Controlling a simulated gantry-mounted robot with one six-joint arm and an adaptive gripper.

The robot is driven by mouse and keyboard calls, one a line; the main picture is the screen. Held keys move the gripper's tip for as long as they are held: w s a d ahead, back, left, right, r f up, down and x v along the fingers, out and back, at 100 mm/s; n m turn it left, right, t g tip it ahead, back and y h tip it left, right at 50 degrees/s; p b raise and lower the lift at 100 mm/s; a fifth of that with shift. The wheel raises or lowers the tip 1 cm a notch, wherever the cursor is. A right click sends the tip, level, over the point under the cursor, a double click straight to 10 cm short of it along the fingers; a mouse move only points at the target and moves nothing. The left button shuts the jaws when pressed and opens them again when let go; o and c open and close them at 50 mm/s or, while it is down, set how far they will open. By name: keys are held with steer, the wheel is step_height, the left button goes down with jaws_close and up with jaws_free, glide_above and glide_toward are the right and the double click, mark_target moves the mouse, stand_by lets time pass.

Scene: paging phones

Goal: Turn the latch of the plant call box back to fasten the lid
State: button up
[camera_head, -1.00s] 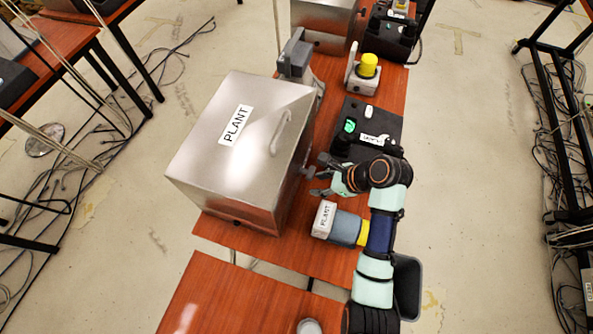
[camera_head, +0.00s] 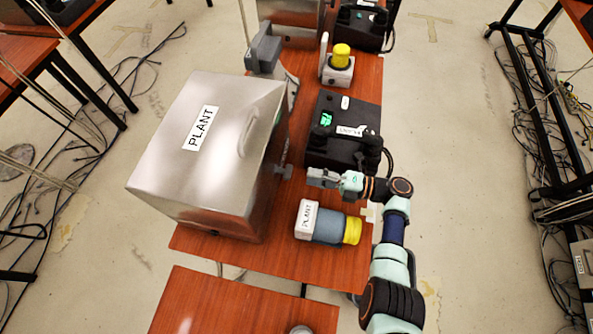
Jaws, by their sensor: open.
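The plant call box (camera_head: 165,170) is a large metal box with a sloped lid, a handle and a PLANT label. Its lid is down. The latch (camera_head: 283,170) is a small dark grey piece sticking out of the box's right side; its exact turn is too small to tell. My gripper (camera_head: 312,178) is just right of the latch, apart from it, with its fingers pointing left toward the box. It is open and holds nothing. The fingers are seen from above, so the gap between them is hard to see.
A PLANT-labelled grey and yellow cylinder (camera_head: 327,228) lies on the red-brown table just below my gripper. A black phone unit (camera_head: 335,125) stands above it. A yellow-topped button box (camera_head: 338,68) and a grey device (camera_head: 265,50) are farther back.

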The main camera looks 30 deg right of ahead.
mark_target(289, 171)
steer(key=b+x, duration=0.1)
steer(key=x, duration=0.6)
steer(key=shift+w+a, duration=0.2)
steer(key=shift+a, duration=0.05)
jaws_close()
